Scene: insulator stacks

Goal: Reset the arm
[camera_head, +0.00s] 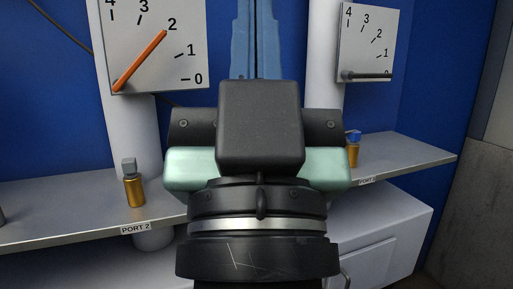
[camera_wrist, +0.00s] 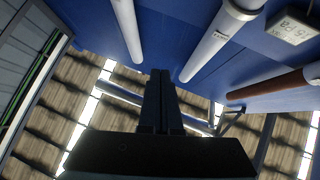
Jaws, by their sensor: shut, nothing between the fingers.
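My gripper (camera_head: 254,20) is in the middle of the head view, with its dark wrist and pale green and black body in front of the shelf. Its two blue fingers point up and away and lie close together. In the wrist view my gripper (camera_wrist: 160,78) shows as two dark fingers side by side, with nothing held between them. The fingertips appear apart from other things, though the exact distance to the blue wall cannot be told. My arm hides the middle of the shelf.
A gauge board (camera_head: 155,45) with an orange pointer is at left, another board (camera_head: 366,45) at right. Brass fittings stand on the grey shelf (camera_head: 70,212): one grey-topped (camera_head: 133,188), one blue-topped (camera_head: 353,152). White pipes (camera_wrist: 215,40) run along the blue wall (camera_wrist: 90,25).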

